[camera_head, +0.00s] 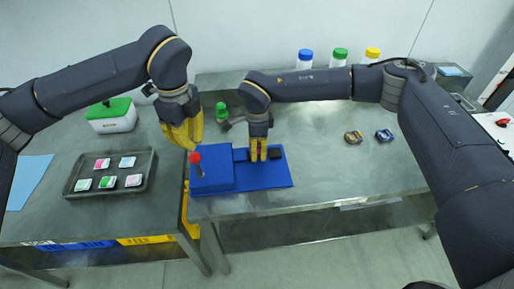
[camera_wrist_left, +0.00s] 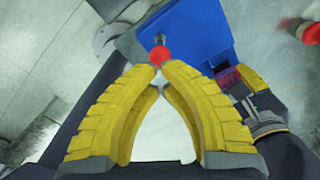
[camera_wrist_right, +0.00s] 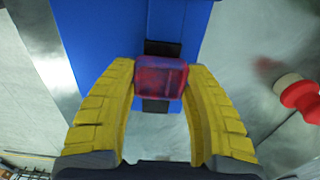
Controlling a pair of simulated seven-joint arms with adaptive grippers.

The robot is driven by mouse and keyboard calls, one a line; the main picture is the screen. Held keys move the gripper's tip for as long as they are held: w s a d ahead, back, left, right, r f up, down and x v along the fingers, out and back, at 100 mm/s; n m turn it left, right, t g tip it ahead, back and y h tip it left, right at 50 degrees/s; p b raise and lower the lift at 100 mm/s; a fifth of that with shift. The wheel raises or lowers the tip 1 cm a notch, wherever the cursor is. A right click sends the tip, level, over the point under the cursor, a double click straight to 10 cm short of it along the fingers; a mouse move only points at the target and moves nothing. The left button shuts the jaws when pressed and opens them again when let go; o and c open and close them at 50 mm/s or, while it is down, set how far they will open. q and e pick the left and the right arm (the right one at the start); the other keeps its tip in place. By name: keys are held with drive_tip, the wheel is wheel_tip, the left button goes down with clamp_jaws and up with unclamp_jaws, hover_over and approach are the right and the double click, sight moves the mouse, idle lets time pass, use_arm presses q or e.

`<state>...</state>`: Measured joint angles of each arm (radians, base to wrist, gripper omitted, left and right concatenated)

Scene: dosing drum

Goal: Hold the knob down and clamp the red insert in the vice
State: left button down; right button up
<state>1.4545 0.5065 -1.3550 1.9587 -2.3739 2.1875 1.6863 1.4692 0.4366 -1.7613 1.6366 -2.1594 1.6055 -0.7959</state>
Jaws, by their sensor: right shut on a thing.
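A blue vice (camera_head: 212,178) with a flat blue base lies near the front edge of the table. A red knob (camera_head: 195,158) stands on a thin stem at its left end. My left gripper (camera_head: 192,147) is above the knob. In the left wrist view its fingertips (camera_wrist_left: 160,68) are drawn together at the knob (camera_wrist_left: 158,54); contact is hard to judge. My right gripper (camera_wrist_right: 160,82) is shut on the translucent red insert (camera_wrist_right: 161,78), over the base and between dark jaw pads (camera_wrist_right: 161,49). The right fingers hide the insert in the head view.
A dark tray (camera_head: 110,190) with several small coloured pieces lies at left, near a green-lidded box (camera_head: 112,115). A green-capped item (camera_head: 221,112) stands behind the vice. Two small parts (camera_head: 353,137) lie to the right. Bottles (camera_head: 340,57) stand at the back. The right-hand tabletop is mostly free.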

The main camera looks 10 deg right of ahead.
sight(194, 154)
use_arm(q)
drive_tip(key=shift+f, duration=0.15)
drive_tip(key=shift+f, duration=1)
drive_tip(key=shift+f, duration=0.1)
drive_tip(key=shift+f, duration=1)
drive_tip(key=shift+f, duration=0.15)
